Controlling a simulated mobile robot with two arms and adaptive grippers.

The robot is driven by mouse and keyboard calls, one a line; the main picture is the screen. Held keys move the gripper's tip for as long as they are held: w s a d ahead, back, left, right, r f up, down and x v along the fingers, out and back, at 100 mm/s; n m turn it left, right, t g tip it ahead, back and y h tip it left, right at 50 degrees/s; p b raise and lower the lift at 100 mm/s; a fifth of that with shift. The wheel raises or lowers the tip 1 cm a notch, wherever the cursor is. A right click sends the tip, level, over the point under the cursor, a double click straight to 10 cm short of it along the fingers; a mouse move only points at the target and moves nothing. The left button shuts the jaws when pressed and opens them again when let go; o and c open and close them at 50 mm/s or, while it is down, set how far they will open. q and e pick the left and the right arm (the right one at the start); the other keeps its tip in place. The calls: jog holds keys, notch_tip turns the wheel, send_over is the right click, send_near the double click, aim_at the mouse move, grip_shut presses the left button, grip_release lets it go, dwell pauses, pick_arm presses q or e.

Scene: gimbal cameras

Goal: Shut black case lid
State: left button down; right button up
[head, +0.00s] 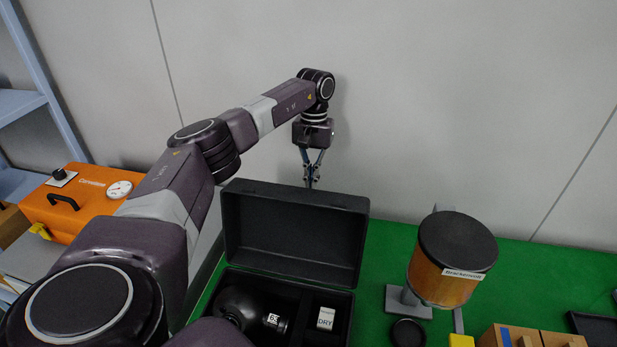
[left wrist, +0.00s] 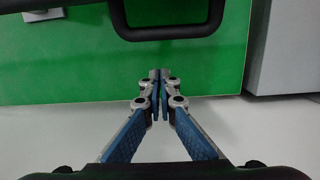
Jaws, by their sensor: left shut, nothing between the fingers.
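The black case stands open on the green table, its lid (head: 295,235) raised roughly upright at the back and its lower box (head: 345,325) facing me. Inside lie a dark rounded object (head: 245,305) with a white label and a small pale box (head: 326,318) marked DRY. My left gripper (head: 312,182) points down just behind the lid's top edge, its tips close to that edge; contact cannot be told. In the left wrist view the fingers (left wrist: 160,77) are shut and empty, below a black handle-shaped bar (left wrist: 170,34). My right gripper is not in view.
An orange case (head: 80,205) with a gauge stands at the left. A wooden cylinder (head: 448,270) with a black top stands right of the black case, near a black disc (head: 408,333) and wooden blocks (head: 525,338). The wall (head: 430,100) is close behind.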

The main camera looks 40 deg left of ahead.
pick_arm(q)
jog(key=s, duration=0.1)
jog(key=s+d+r+p, duration=0.1)
jog(key=s+r+p, duration=0.1)
jog(key=shift+d+r, duration=0.1)
jog(key=shift+d, duration=0.2)
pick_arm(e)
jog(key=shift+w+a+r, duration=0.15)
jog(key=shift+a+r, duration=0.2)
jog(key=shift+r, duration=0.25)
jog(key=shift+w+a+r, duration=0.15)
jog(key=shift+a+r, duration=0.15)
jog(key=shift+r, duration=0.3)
pick_arm(q)
jog(key=shift+r, duration=0.1)
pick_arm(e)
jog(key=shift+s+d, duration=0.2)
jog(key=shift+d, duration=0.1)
